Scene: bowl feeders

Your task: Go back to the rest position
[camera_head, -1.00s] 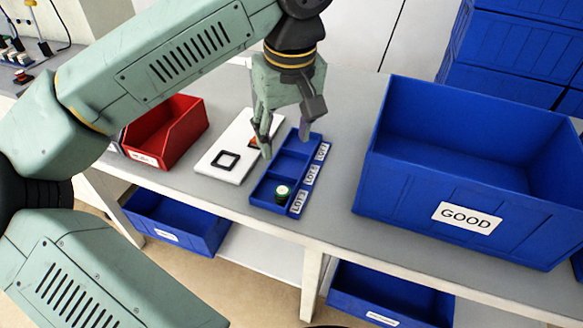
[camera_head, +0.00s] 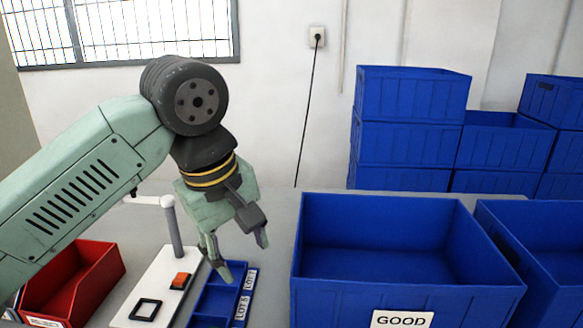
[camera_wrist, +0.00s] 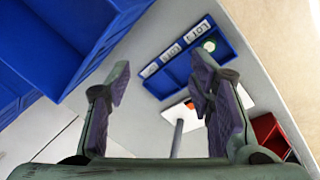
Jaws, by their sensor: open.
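My gripper (camera_head: 243,258) is open and empty in the head view, above the blue lot tray (camera_head: 240,290) and apart from it. In the wrist view its two fingers (camera_wrist: 158,105) stand wide apart with nothing between them. The lot tray, with its white labels, also shows in the wrist view (camera_wrist: 176,68). In the head view the front end of the tray is cut off by the frame's lower edge.
A blue GOOD bin (camera_head: 345,300) stands right of the tray, with another blue bin (camera_head: 550,225) beside it. A white board with a grey post (camera_head: 174,230) and an orange button (camera_head: 181,281) lies left. A red bin (camera_head: 105,275) is farther left. Blue bins (camera_head: 405,155) are stacked behind.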

